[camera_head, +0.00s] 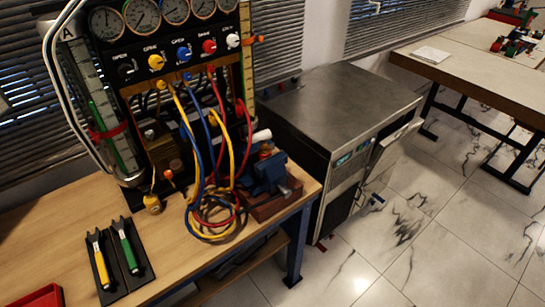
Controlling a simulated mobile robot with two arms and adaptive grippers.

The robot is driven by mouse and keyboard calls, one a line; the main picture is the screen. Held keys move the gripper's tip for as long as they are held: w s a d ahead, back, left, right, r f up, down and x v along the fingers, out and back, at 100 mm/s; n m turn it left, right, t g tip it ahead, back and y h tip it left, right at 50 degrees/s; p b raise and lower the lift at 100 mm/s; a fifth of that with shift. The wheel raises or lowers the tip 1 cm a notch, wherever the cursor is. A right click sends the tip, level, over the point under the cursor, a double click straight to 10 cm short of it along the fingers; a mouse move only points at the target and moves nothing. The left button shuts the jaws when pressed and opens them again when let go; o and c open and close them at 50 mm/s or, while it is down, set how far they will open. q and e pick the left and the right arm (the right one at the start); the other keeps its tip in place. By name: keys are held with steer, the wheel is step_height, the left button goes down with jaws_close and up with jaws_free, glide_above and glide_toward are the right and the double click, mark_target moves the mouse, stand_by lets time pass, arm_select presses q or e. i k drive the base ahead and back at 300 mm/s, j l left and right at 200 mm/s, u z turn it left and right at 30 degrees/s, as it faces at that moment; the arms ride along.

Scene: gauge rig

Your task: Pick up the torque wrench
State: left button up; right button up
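Two wrench-like tools lie in a black tray (115,290) on the wooden bench at the lower left. One has a yellow handle (101,269) and the other a green handle (129,257). Their grey forked heads point away from me. I cannot tell which of them, if either, is the torque wrench. Neither of my grippers is in view, and nothing touches the two tools.
The gauge rig (123,48) stands behind the tray. Coiled hoses (213,235) and a blue vise (270,173) occupy the bench's right end. A red tray (40,296) is at the lower left. A metal cabinet (340,105) stands right of the bench.

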mark_target(94, 238)
steer(key=u, duration=1.5)
